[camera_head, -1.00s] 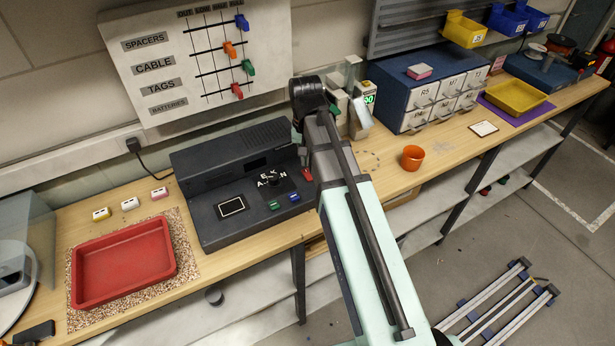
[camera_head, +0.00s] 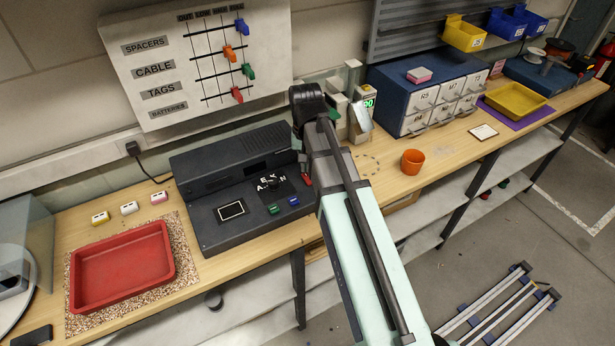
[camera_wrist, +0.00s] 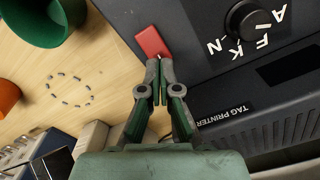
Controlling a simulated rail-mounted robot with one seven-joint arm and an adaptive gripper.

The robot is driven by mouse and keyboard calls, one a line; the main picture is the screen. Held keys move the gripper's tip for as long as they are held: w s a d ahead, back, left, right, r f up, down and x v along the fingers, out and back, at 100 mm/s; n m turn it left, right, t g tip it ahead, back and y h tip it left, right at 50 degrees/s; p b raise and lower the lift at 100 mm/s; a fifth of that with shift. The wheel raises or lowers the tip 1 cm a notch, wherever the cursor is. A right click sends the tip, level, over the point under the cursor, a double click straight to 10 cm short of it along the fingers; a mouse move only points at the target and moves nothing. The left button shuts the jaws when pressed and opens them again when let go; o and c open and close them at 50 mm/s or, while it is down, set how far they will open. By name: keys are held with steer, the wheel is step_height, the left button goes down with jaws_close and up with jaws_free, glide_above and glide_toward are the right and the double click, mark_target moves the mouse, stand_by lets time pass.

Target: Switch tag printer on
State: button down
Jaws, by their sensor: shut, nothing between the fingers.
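The tag printer (camera_head: 215,205) is a dark grey machine on the bench, left of my arm in the head view. Its lettered side shows in the wrist view (camera_wrist: 285,125). A red switch (camera_head: 306,179) sits at its right end and appears as a red block in the wrist view (camera_wrist: 152,42). My gripper (camera_wrist: 160,64) is shut and empty, its fingertips right at the near end of the red switch. I cannot tell whether they touch it. In the head view the gripper is mostly hidden by my arm. A black dial (camera_wrist: 250,20) with letters is beside the switch.
Green and blue buttons (camera_head: 293,200) and a small screen (camera_head: 231,210) are on the printer's front. An orange cup (camera_head: 412,162) stands to the right; a green vessel (camera_wrist: 42,18) is near the gripper. A red tray (camera_head: 122,262) lies at left. Bench between printer and cup is mostly clear.

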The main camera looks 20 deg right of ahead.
mark_target(306, 175)
steer(key=shift+f+b, duration=0.45)
steer(key=shift+f, duration=0.75)
stand_by(1.2)
steer(key=shift+r, duration=0.15)
steer(key=shift+r+p, duration=2.75)
steer(key=shift+r, duration=0.6)
